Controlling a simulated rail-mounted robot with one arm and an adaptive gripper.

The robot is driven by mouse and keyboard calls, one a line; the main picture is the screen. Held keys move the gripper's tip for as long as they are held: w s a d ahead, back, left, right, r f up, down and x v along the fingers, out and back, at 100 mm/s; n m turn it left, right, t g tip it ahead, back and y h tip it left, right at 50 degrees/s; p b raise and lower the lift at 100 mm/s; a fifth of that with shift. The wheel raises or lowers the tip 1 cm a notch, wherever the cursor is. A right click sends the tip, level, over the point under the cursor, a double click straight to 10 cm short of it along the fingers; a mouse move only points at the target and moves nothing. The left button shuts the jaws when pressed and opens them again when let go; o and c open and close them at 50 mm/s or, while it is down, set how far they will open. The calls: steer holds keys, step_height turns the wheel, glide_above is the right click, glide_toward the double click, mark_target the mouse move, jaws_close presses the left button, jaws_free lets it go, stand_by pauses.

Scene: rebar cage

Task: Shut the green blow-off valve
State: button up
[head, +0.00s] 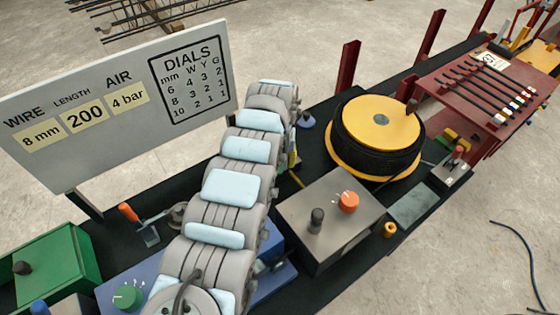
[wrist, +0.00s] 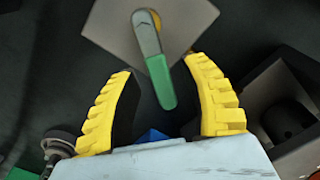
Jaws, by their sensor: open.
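In the wrist view, the blow-off valve's lever (wrist: 160,80) has a green grip and a bare grey metal upper part. It runs from a yellow round part down towards my gripper, leaning slightly right at its lower end. Behind it is a square grey plate (wrist: 110,22). My gripper (wrist: 161,67) has yellow ribbed fingers spread wide apart, one on each side of the green grip. The fingers appear clear of the lever, and nothing is held. In the head view, my arm hides most of the gripper, and I cannot make out the valve.
Beside my arm stand a grey box with an orange knob (head: 348,201) and a wire reel (head: 378,130). A sign board (head: 120,100) and an orange-handled tool (head: 140,224) are on the left.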

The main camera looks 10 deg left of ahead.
step_height(320, 180, up, 12)
stand_by(0.6)
